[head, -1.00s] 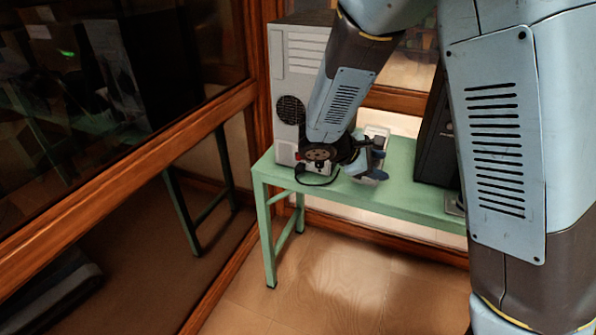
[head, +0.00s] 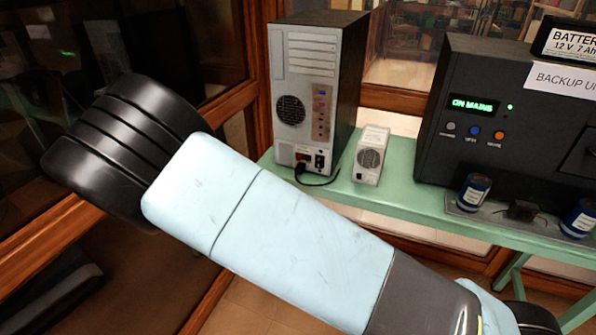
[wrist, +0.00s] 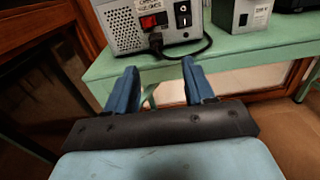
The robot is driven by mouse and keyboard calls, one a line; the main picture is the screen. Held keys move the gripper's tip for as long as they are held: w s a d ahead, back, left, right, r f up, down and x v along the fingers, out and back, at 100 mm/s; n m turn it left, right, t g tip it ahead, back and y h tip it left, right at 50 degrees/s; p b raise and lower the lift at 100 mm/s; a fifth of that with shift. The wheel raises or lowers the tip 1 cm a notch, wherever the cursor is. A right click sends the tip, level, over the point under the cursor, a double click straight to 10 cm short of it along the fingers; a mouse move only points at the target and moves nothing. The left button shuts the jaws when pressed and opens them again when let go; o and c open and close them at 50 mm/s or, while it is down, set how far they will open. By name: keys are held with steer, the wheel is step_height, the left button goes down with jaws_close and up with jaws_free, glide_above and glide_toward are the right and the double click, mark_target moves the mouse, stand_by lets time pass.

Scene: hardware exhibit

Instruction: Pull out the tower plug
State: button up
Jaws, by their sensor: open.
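The computer tower (head: 308,85), pale grey at the back with dark sides, stands at the left end of the green bench (head: 400,188). Its black plug (head: 299,169) sits at the low back of the tower, below a red part. The plug also shows in the wrist view (wrist: 155,41), with its black cable (wrist: 190,55) curving right on the bench. My gripper (wrist: 158,68) is open and empty, its two blue fingers pointing toward the tower's back, short of the plug and roughly either side of it. In the head view my arm crosses the foreground and my gripper is not visible.
A small pale power unit (head: 370,156) stands right of the tower. Farther right is a black backup unit (head: 525,125) reading "ON MAINS", with blue cylinders (head: 473,192) before it. A wood-framed glass wall (head: 215,60) borders the left.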

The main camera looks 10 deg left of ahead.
mark_target(297, 171)
steer(key=x, duration=0.9)
steer(key=a+x, duration=0.1)
steer(key=x, duration=0.3)
steer(key=shift+w+d+f, duration=0.1)
steer(key=shift+w+f, duration=0.15)
steer(key=shift+w, duration=0.05)
steer(key=shift+c, duration=0.4)
jaws_close()
